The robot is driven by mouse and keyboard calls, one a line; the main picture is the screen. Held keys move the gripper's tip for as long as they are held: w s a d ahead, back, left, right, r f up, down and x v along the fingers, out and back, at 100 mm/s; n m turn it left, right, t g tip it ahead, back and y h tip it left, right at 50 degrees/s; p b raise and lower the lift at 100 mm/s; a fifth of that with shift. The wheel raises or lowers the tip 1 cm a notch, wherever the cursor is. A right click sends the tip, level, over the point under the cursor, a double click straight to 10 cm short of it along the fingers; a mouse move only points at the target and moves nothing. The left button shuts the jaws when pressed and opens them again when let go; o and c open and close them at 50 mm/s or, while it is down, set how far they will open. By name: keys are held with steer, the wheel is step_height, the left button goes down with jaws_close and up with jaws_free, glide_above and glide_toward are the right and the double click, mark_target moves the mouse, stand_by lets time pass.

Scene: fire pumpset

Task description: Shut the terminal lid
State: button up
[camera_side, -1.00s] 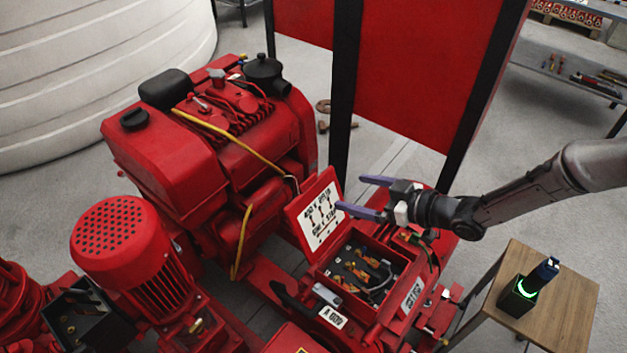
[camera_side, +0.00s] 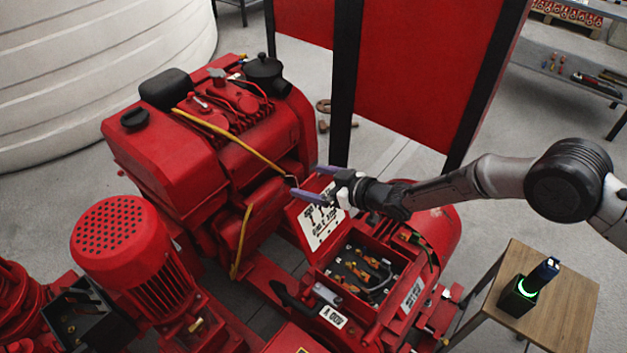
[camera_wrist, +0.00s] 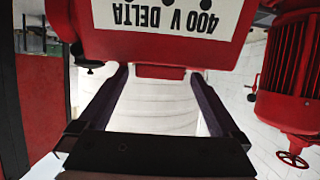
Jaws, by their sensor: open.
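The terminal lid (camera_side: 319,228) is a red plate with a white label, standing raised at the back edge of the red terminal box (camera_side: 352,273). The box is open at the top and its terminals and wires show. My gripper (camera_side: 308,181) has two purple fingers, spread apart and empty, at the upper edge of the lid. In the wrist view the lid (camera_wrist: 170,42) fills the upper middle, with "400 V DELTA" upside down. The open fingers of my gripper (camera_wrist: 163,88) lie either side of its edge. I cannot tell if they touch it.
A red engine (camera_side: 220,130) with a yellow hose stands behind and left of the box. A red motor (camera_side: 118,240) is at the left. A red panel (camera_side: 430,75) with black posts stands behind. A small wooden table (camera_side: 555,308) is at the right.

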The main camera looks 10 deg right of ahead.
jaws_close()
stand_by(0.6)
